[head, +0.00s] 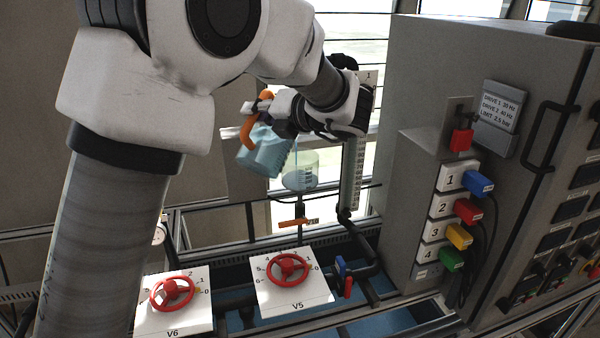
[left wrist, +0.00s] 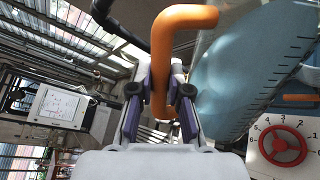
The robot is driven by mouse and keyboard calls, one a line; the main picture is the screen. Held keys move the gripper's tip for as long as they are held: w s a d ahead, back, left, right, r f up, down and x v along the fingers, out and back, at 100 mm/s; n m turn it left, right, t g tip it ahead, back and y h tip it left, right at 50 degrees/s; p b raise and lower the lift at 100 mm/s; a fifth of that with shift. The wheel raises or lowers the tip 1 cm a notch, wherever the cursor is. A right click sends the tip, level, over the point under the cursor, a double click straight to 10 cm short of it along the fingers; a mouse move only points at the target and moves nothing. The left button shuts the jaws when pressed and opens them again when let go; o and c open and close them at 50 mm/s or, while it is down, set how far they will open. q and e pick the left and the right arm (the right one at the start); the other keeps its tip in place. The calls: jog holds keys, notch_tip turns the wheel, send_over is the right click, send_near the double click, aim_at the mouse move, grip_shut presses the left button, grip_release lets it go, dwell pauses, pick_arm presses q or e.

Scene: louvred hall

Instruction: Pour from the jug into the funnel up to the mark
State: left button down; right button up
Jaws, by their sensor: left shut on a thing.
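The light blue jug (head: 264,152) has an orange handle (head: 247,128) and hangs tilted beside the clear funnel (head: 300,180), its lip side towards it. A thin blue line, seemingly a stream, drops from the jug into the funnel. My left gripper (head: 262,105) is shut on the handle; in the left wrist view its fingers (left wrist: 160,95) clasp the orange handle (left wrist: 180,20), with the blue jug body (left wrist: 245,65) at the right. The funnel has dark marks on its wall; its exact level is too small to tell. My right gripper is out of view.
A graduated strip (head: 353,175) stands right of the funnel. Below it is an orange valve lever (head: 293,222). Red handwheels V6 (head: 171,294) and V5 (head: 288,268) sit in front. A grey cabinet (head: 410,90) with coloured plugs blocks the right.

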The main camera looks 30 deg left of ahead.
pick_arm(q)
jog(key=shift+r, duration=0.1)
jog(key=shift+w+m, duration=0.3)
jog(key=shift+w, duration=0.05)
dwell(0.6)
jog(key=shift+w+m+g, duration=0.3)
jog(key=shift+w+m, duration=0.1)
jog(key=shift+w, duration=0.05)
jog(key=shift+s, duration=0.15)
jog(key=shift+w+m, duration=0.3)
jog(key=shift+w, duration=0.2)
dwell(0.4)
